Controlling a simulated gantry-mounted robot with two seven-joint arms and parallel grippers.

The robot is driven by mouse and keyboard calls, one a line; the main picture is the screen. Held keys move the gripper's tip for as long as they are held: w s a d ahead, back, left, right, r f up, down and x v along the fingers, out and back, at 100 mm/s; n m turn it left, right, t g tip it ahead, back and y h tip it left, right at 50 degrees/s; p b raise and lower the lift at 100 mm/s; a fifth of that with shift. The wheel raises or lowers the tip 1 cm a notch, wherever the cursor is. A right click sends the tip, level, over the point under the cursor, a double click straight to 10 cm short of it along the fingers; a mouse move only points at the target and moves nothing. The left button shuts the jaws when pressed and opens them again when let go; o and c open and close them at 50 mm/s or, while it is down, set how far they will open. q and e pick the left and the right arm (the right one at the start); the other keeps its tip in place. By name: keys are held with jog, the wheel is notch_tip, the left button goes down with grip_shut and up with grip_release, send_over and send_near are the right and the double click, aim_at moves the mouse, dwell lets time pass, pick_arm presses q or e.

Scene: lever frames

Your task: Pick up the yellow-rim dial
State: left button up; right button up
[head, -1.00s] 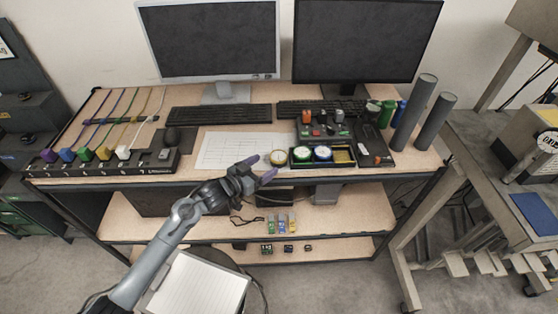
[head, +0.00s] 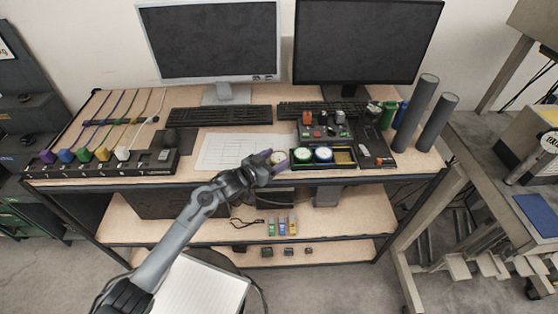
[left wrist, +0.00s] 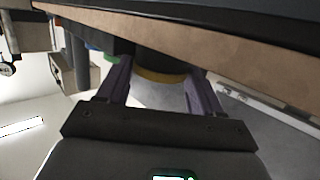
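The yellow-rim dial (head: 278,157) is at the front edge of the tabletop, left of the small tray, and is partly hidden by my left gripper (head: 274,160). In the left wrist view the dial's dark body and yellow rim (left wrist: 161,77) show between the two purple fingers of the left gripper (left wrist: 159,88). The fingers are apart, one on each side of the dial, and I see no clear grip on it. My right gripper is in neither view.
White paper (head: 226,152) lies behind left. A control panel (head: 371,147) and grey cylinders (head: 416,113) stand further right.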

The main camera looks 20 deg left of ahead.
pick_arm(q)
jog(key=c, duration=0.6)
jog(key=shift+r, duration=0.1)
